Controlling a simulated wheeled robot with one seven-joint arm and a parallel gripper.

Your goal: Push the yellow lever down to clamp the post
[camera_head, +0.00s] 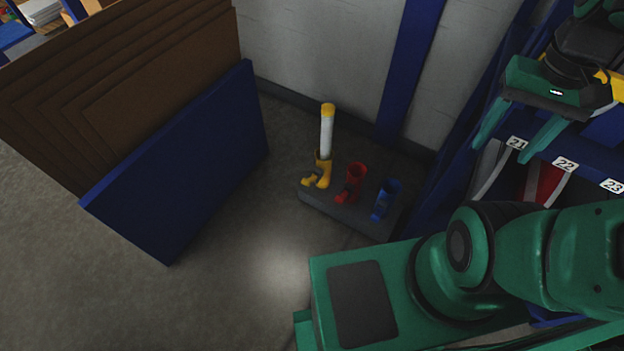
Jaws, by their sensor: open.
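A white post (326,135) with a yellow top stands upright in a yellow clamp holder (323,170) on a low dark base (345,214). The yellow lever (309,181) sticks out at the lower left of that holder; its exact angle is too small to tell. My gripper (508,143) is at the upper right, beside the shelf rack and well apart from the post and lever. Its two green fingers are spread and nothing shows between them.
A red holder (352,182) and a blue holder (386,199) stand empty on the same base. Brown boards (150,85) and a blue panel (185,170) lean at the left. A blue rack (590,165) with numbered slots stands at the right. The floor (245,245) in front is clear.

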